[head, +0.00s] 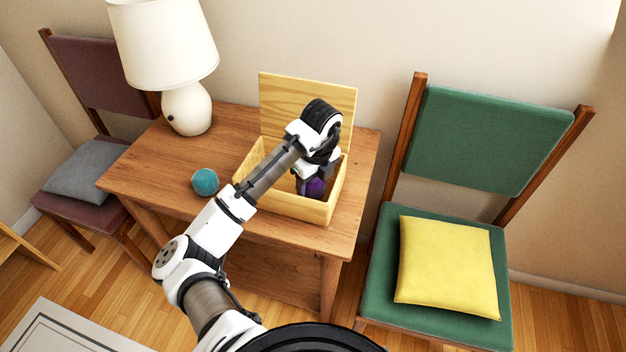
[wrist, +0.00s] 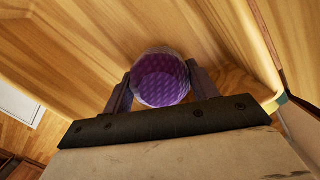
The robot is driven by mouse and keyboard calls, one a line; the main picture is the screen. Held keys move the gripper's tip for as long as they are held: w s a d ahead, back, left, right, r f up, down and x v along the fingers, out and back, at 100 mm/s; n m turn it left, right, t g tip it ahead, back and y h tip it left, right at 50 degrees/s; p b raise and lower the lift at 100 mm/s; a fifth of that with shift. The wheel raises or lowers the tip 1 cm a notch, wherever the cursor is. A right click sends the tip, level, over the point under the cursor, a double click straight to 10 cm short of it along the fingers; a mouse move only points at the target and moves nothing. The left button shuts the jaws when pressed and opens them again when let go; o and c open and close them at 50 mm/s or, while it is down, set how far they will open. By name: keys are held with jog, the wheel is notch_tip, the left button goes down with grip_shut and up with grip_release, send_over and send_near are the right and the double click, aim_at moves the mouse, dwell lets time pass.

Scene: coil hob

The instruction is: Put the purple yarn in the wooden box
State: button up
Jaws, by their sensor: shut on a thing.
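The purple yarn (head: 316,187) is a small round ball, partly hidden by my gripper in the head view. My gripper (head: 307,184) points down inside the opening of the wooden box (head: 292,204) and is shut on the yarn. The box is light wood, with its lid (head: 310,100) standing open at the back. In the wrist view the yarn (wrist: 160,80) sits between the two fingers (wrist: 158,92), with wood grain close around it. I cannot tell whether the yarn touches the box floor.
A teal yarn ball (head: 205,181) lies on the wooden table (head: 150,160) left of the box. A white lamp (head: 186,105) stands at the table's back left. A green chair (head: 400,285) with a yellow cushion (head: 447,266) is at the right, and a maroon chair (head: 95,75) at the left.

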aim_at(317, 181)
jog(key=shift+f, duration=0.2)
jog(key=o, duration=1)
jog(key=shift+c, duration=0.2)
jog(key=shift+r, duration=0.1)
notch_tip(317, 181, up, 12)
jog(key=s+d, duration=0.1)
jog(key=shift+s+r, duration=0.1)
